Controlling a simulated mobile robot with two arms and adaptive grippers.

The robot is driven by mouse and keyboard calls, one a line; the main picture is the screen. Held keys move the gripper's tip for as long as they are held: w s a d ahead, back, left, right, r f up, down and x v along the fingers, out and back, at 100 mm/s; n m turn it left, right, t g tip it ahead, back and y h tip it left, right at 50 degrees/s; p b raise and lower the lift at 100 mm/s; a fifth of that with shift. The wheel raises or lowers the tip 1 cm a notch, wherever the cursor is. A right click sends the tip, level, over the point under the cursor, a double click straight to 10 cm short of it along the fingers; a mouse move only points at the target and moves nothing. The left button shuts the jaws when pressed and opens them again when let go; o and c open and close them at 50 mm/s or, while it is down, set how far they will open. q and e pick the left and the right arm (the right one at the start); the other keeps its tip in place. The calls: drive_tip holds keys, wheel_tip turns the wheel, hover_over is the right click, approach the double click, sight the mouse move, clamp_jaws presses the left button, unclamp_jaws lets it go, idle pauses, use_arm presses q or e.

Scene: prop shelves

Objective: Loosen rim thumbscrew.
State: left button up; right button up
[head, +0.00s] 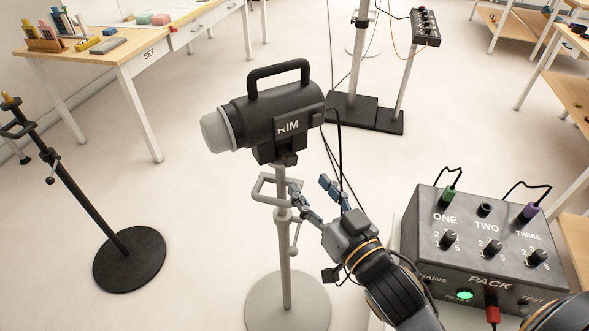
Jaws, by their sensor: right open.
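The black rim lamp (278,115), lettered RIM, has a top handle and a pale front and sits on a light grey stand (284,255) with a round base. Under the lamp, a grey bracket (262,188) juts left from the pole. A collar with a small hanging lever (294,238) is on the pole below; I cannot tell which fitting is the rim thumbscrew. My right gripper (312,187) is open just right of the pole, below the lamp. Its left finger overlaps the pole area; contact is unclear. My left gripper is out of view.
A grey pack box (490,235) with knobs, plugs and a green light stands right of my right arm. A black stand (128,258) is at left. A table (150,50) is behind left, shelves (570,95) at right. A cable hangs behind the lamp.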

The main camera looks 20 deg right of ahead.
sight(292, 164)
drive_tip(key=w, duration=0.3)
drive_tip(key=w+a+p, duration=0.1)
drive_tip(key=w, duration=0.3)
drive_tip(key=shift+w+a+r, duration=0.1)
drive_tip(key=shift+a, duration=0.1)
clamp_jaws()
